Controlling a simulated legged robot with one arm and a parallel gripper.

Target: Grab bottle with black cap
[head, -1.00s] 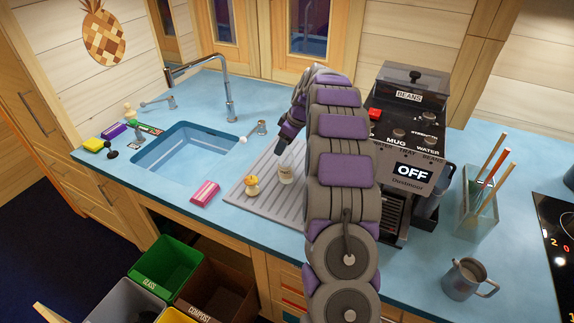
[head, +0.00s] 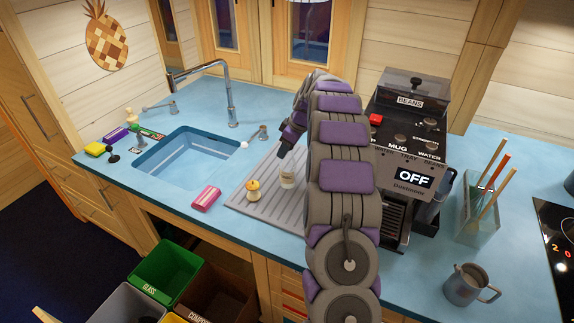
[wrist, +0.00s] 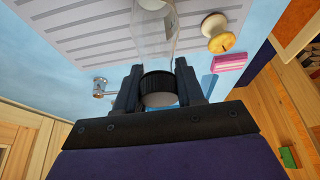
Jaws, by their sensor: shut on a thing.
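The bottle with the black cap shows in the wrist view as a clear body (wrist: 155,35) with a black cap (wrist: 157,90). My gripper (wrist: 158,80) has one finger on each side of the cap and is shut on it. In the head view the small pale bottle (head: 287,180) is over the grey ribbed drainboard, just below my gripper (head: 284,153). I cannot tell whether its base touches the drainboard.
A wooden-topped brush (head: 253,190) stands left of the bottle, and a pink sponge (head: 206,198) lies beside the drainboard (head: 270,209). The sink (head: 185,160) is further left. A coffee machine (head: 410,150) stands close on the right of my arm.

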